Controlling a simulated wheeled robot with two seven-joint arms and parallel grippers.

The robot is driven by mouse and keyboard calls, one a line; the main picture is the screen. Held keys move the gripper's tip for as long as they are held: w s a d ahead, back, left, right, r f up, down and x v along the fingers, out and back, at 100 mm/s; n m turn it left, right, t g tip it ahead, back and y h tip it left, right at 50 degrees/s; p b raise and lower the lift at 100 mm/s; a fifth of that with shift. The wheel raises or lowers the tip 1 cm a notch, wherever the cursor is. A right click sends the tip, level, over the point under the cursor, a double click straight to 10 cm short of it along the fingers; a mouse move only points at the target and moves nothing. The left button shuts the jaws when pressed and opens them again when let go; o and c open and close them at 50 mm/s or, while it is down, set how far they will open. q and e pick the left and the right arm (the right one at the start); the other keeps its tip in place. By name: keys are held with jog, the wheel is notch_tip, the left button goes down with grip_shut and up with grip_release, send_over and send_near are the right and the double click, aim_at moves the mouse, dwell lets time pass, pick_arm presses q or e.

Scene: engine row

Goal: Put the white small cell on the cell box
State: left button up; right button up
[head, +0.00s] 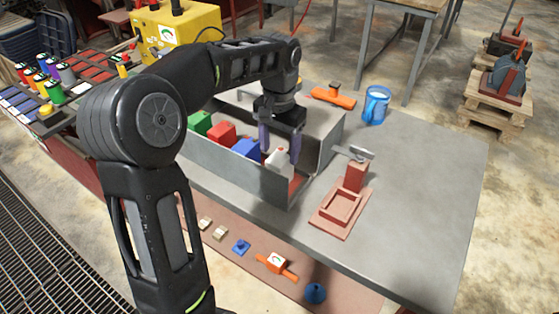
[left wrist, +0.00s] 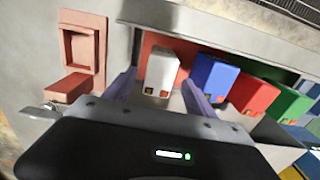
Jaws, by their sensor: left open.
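The white small cell (head: 279,157) stands at the right end of a row of cells in a long grey open-topped holder (head: 235,172). My left gripper (head: 280,146) points down over it, open, with a purple-grey finger on either side. In the left wrist view the white cell (left wrist: 162,68) shows between the spread fingers of my left gripper (left wrist: 158,92); I cannot tell whether they touch it. A red-brown fixture with a shallow square recess (head: 341,207) sits on the table to the right; I cannot tell which of these is the cell box. My right gripper is not in view.
Blue (head: 245,149), red (head: 221,132) and green (head: 200,123) cells stand left of the white one. A metal lever (head: 356,152) tops the fixture's post. A blue mug (head: 376,106) and an orange tool (head: 333,96) are behind. The table's right side (head: 425,190) is clear.

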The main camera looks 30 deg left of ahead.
pick_arm(q)
notch_tip(320, 180, up, 6)
jog(key=shift+p, duration=0.6)
